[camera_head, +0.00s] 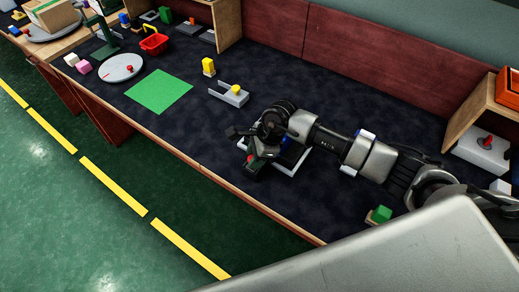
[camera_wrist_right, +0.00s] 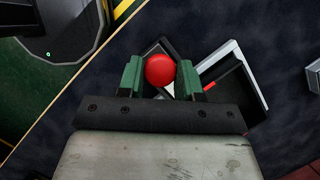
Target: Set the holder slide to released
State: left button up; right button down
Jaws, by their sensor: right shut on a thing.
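The holder is a grey-framed, dark-centred device that shows in the wrist view (camera_wrist_right: 240,62) and, partly behind my arm, in the head view (camera_head: 301,166). Its slide ends in a round red knob (camera_wrist_right: 160,70) over a dark base. My right gripper (camera_wrist_right: 161,80) has its green-padded fingers on both sides of the knob and is shut on it. In the head view the right gripper (camera_head: 254,162) is low over the holder's left end, and the wrist hides much of the holder. My left gripper is not in view.
A grey bracket with a yellow block (camera_head: 235,92), a green mat (camera_head: 159,91) and a round white plate (camera_head: 121,68) lie to the left. A green block (camera_head: 381,214) lies at right. The table's front edge (camera_head: 215,176) is close to the holder.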

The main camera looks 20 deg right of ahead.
jog(key=c, duration=0.8)
grip_release()
jog(key=shift+s+a, duration=0.15)
jog(key=shift+a, duration=0.1)
jog(key=shift+o, duration=0.2)
jog(key=shift+d, duration=0.1)
jog(key=shift+d+r, duration=0.15)
jog(key=shift+r, duration=0.1)
jog(key=b+v, duration=0.1)
jog(key=v, duration=0.9)
jog(key=shift+b, duration=0.35)
